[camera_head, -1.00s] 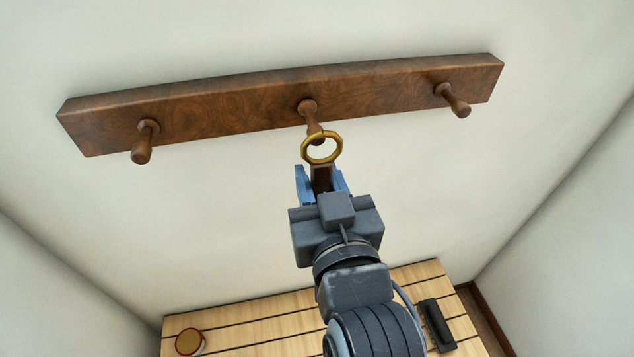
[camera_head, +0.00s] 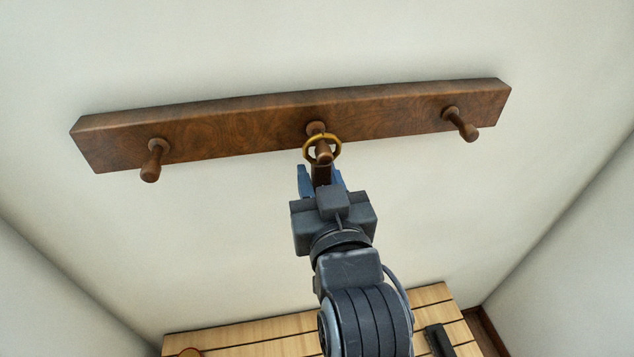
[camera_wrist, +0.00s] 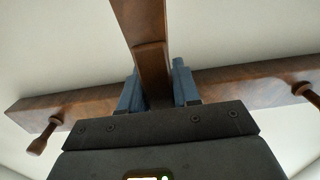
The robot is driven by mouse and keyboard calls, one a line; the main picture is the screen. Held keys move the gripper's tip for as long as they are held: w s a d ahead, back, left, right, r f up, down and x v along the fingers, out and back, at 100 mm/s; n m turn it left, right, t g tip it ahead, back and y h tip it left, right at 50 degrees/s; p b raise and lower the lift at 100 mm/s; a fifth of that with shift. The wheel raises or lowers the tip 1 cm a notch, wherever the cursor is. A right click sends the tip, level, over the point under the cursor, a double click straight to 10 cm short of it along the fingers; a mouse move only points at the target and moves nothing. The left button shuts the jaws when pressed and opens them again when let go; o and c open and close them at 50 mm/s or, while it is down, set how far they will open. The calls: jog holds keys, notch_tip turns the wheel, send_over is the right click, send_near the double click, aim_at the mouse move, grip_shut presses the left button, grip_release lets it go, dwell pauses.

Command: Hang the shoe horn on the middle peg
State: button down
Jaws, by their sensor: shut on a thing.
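The shoe horn (camera_wrist: 150,60) is a brown strip with a brass ring (camera_head: 308,152) at its top end. My gripper (camera_head: 321,180) is shut on it just below the ring; the blue fingers also show on both sides of it in the wrist view (camera_wrist: 158,88). The middle peg (camera_head: 323,150) sticks out from the dark wooden rail (camera_head: 230,127). In the head view the peg's knob shows inside the ring, in front of it, so the ring appears to be around the peg. Whether ring and peg touch cannot be told.
The left peg (camera_head: 153,160) and right peg (camera_head: 461,124) are bare and well to either side. Below is a slatted wooden surface (camera_head: 270,330) with a round-topped item (camera_head: 190,352) and a black object (camera_head: 438,340). The wall around the rail is clear.

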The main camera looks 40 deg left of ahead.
jog(key=shift+b+x, duration=0.3)
jog(key=shift+x, duration=0.8)
jog(key=shift+f, duration=0.25)
jog(key=c, duration=0.7)
grip_release()
jog(key=shift+c, duration=0.2)
jog(key=shift+f, duration=0.1)
